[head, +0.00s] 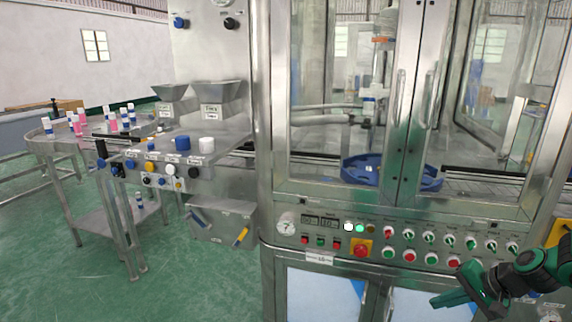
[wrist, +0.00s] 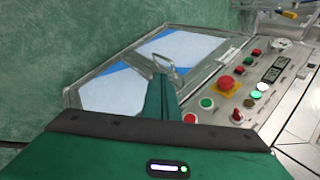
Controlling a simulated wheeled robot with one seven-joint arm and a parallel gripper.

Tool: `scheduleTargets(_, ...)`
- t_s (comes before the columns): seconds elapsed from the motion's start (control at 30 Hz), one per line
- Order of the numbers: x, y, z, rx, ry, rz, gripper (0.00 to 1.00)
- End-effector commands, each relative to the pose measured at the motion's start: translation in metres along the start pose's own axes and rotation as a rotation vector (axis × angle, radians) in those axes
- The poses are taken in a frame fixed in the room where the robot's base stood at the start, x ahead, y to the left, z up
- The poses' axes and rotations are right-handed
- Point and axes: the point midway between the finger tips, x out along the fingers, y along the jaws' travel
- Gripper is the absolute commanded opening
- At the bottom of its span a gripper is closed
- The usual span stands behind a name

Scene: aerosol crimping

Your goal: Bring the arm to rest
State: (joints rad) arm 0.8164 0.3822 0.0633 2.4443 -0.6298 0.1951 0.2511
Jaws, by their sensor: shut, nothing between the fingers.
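My gripper (head: 452,298) is at the lower right of the head view, in front of the machine's lower cabinet and below the button panel. Its green fingers are together and hold nothing. In the wrist view the shut fingers (wrist: 160,99) point toward the cabinet doors, close to a metal door handle (wrist: 166,66) in the picture; I cannot tell whether they touch it. My arm comes in from the right edge of the head view.
The steel machine's control panel (head: 330,232) carries several buttons and a red emergency stop (head: 361,249). Glass doors (head: 345,100) above are closed. A blue holder (head: 365,170) sits inside. A round table (head: 95,137) with bottles stands left. Green floor (head: 190,275) is clear at lower left.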

Motion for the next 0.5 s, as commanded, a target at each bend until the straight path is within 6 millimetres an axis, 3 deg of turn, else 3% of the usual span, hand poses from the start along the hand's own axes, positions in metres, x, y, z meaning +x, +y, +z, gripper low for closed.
scheduleTargets(0.5, -0.122, 0.024, 0.075, -0.273, -0.053, 0.447, 0.0)
